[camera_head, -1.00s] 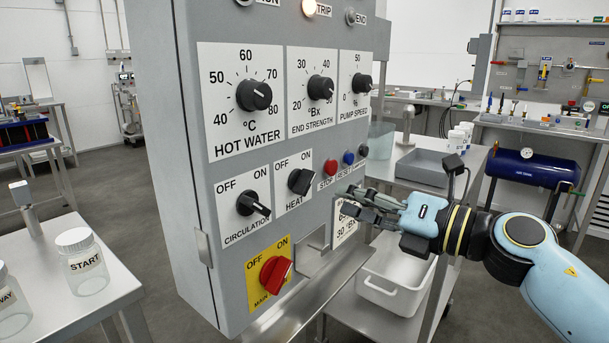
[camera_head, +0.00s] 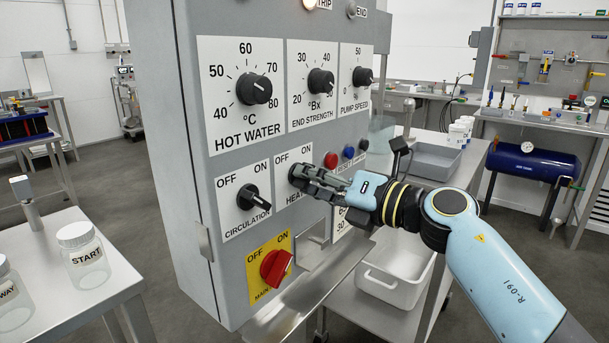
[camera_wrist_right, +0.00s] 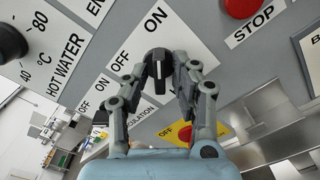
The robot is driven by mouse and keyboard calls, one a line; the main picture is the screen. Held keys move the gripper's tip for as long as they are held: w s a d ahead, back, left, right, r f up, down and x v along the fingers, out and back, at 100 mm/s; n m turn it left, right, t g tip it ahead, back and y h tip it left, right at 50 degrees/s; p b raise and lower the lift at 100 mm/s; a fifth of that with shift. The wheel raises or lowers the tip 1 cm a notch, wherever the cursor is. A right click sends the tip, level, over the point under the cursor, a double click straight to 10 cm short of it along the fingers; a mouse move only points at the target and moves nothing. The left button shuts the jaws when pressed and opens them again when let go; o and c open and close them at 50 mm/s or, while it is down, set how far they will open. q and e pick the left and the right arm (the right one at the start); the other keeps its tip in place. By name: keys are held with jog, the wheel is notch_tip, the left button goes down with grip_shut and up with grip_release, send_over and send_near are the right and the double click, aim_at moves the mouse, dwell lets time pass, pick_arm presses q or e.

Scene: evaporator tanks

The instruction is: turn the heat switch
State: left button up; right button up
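The heat switch is a black rotary knob with a white pointer line (camera_wrist_right: 157,68), under OFF and ON labels on the grey control panel (camera_head: 175,150). In the head view my right fingertips largely cover it. My right gripper (camera_head: 303,176) is at the switch. In the right wrist view my right gripper (camera_wrist_right: 163,66) has its fingers on either side of the knob, apart; whether they touch it I cannot tell. My left gripper is not in view.
The circulation knob (camera_head: 254,198) is left of the heat switch, and the red main switch (camera_head: 276,268) is below. The hot water knob (camera_head: 254,89) is above. A red stop button (camera_head: 330,160) is close to my right gripper. A white bin (camera_head: 397,285) stands below right.

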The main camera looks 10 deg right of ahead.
jog(key=shift+c, duration=0.4)
grip_shut()
jog(key=shift+n+b, duration=0.55)
jog(key=shift+n, duration=0.45)
jog(key=shift+n+b, duration=0.6)
jog(key=shift+n, duration=0.5)
